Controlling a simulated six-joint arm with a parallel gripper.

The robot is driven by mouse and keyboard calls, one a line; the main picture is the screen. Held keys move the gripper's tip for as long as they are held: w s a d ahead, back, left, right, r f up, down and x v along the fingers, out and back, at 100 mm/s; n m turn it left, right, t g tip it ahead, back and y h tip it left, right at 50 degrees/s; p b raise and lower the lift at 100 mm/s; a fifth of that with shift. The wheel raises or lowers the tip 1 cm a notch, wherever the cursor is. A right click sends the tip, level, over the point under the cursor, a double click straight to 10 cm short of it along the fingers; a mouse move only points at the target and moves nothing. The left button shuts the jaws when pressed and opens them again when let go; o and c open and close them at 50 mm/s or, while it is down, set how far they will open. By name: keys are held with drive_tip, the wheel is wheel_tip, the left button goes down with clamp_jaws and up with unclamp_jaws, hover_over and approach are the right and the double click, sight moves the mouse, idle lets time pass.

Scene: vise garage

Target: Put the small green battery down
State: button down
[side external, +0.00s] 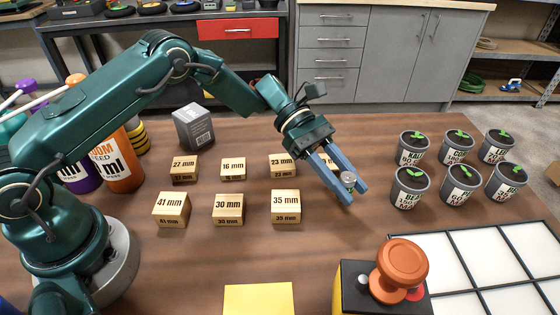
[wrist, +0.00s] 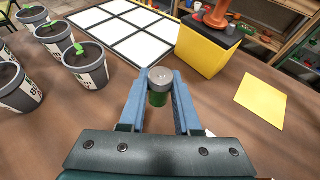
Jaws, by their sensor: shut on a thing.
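The small green battery (wrist: 159,88) is upright between the blue fingers of my gripper (wrist: 159,92) in the wrist view, with its silver end facing up. In the side view my gripper (side external: 347,184) is shut on the battery (side external: 348,180), of which mainly the silver top shows. My gripper is over the brown table, right of the wooden blocks and left of the potted plants. Whether the battery's lower end touches the table cannot be told.
Wooden blocks marked in mm (side external: 285,206) stand left of my gripper. Several potted seedlings (side external: 409,187) stand to the right. A white-panelled grid tray (side external: 440,262), a yellow box with an orange-red knob (side external: 402,262) and a yellow sheet (side external: 258,299) lie nearer the front. Table between them is clear.

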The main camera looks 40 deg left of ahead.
sight(345, 218)
drive_tip(key=shift+x, duration=0.75)
drive_tip(key=shift+w+f, duration=0.1)
drive_tip(key=shift+f, duration=2)
drive_tip(key=shift+f, duration=0.2)
drive_tip(key=c, duration=0.6)
unclamp_jaws()
drive_tip(key=shift+r, duration=0.1)
